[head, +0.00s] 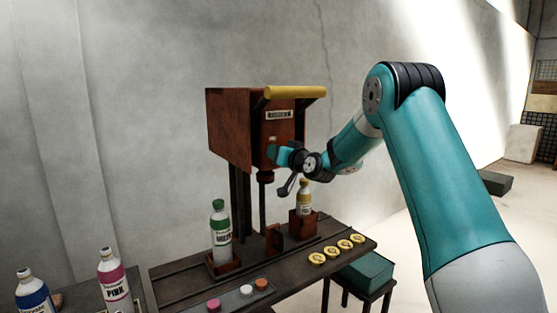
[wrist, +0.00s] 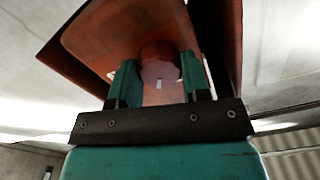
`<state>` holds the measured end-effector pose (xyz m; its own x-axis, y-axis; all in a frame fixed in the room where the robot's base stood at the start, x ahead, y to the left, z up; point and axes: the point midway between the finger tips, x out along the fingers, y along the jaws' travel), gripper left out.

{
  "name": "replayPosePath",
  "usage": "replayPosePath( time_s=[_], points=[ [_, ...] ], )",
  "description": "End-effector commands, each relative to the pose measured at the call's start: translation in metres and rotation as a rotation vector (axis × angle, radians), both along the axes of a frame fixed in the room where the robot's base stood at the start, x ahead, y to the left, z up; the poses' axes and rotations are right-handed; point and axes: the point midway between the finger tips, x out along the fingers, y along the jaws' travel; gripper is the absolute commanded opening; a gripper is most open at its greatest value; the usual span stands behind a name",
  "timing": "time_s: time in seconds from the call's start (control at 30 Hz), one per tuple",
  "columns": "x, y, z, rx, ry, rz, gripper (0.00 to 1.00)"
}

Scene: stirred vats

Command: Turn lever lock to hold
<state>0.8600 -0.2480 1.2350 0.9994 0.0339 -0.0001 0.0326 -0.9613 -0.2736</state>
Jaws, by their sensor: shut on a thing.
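A rust-red machine head (head: 236,128) stands at the back of the bench with a yellow bar (head: 295,92) across its top front. My gripper (head: 275,156) is at the lower front face of this head. In the wrist view, a round reddish knob (wrist: 158,66) with a small pale mark sits between the two teal fingers of my gripper (wrist: 160,88). It looks like the lever lock, and the gripper is shut on it. In the head view my gripper hides the knob. I cannot read which setting it points to.
A green-capped bottle (head: 221,232) and a yellow-capped bottle (head: 304,200) stand in holders below. Several yellow discs (head: 330,252) lie on the bench's right side. Pink (head: 114,279) and blue (head: 32,294) bottles stand at left. A teal box (head: 365,271) sits on a stool.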

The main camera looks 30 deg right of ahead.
Motion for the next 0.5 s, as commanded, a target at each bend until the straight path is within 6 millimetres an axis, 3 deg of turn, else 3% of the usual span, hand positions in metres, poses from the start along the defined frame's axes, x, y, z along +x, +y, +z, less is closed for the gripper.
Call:
replayPosePath(
  time_s=[0.5],
  points=[
    [-0.0002, -0.0009, -0.0004, 0.489, 0.016, -0.002, 0.19]
  ],
)
